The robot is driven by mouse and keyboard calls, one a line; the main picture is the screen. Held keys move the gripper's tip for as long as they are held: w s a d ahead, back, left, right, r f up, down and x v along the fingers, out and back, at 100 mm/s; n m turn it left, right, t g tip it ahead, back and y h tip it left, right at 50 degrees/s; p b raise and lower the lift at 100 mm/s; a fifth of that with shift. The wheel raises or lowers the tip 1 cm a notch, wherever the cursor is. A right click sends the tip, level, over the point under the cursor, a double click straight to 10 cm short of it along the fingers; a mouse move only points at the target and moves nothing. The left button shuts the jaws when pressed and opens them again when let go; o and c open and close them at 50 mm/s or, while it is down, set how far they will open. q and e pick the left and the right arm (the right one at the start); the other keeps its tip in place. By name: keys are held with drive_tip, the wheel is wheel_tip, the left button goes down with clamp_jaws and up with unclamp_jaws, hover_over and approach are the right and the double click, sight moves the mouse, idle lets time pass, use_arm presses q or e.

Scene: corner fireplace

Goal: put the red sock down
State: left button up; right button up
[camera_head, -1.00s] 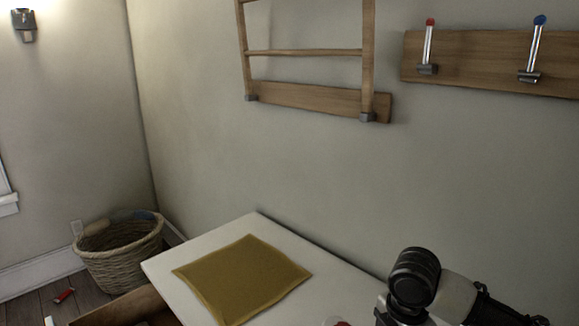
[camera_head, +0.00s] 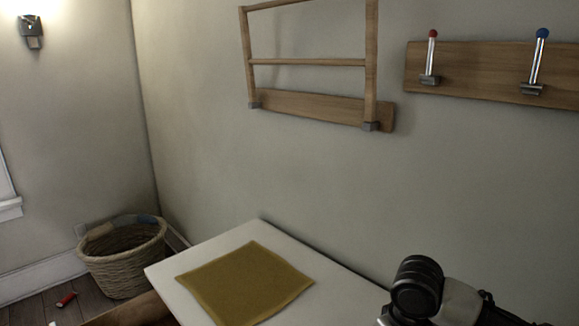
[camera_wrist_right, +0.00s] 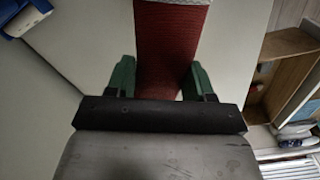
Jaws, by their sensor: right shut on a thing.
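The red sock (camera_wrist_right: 168,42) is a ribbed dark red strip with a pale band at the top edge of the right wrist view. My right gripper (camera_wrist_right: 160,78) has its two green fingers on either side of the sock and is shut on it. A plain white surface lies behind the sock; I cannot tell whether the sock touches it. In the head view my right arm comes in at the bottom right, but its fingers and the sock are out of the picture. My left gripper is not in view.
A white tabletop (camera_head: 168,271) bears a mustard cloth (camera_head: 245,284). A wicker basket (camera_head: 124,262) stands on the floor at the left, near a small red object (camera_head: 66,300). A wooden rack (camera_head: 320,106) and a hook board (camera_head: 480,75) are on the wall.

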drive_tip(key=m, duration=0.4)
drive_tip(key=shift+s+a+r, duration=0.1)
drive_tip(key=shift+s+r, duration=0.05)
drive_tip(key=shift+r, duration=0.05)
drive_tip(key=shift+s+f, duration=0.1)
drive_tip(key=s+f, duration=0.2)
drive_tip(key=s, duration=0.5)
drive_tip(key=shift+s+f, duration=0.35)
drive_tip(key=shift+f, duration=0.1)
idle(0.6)
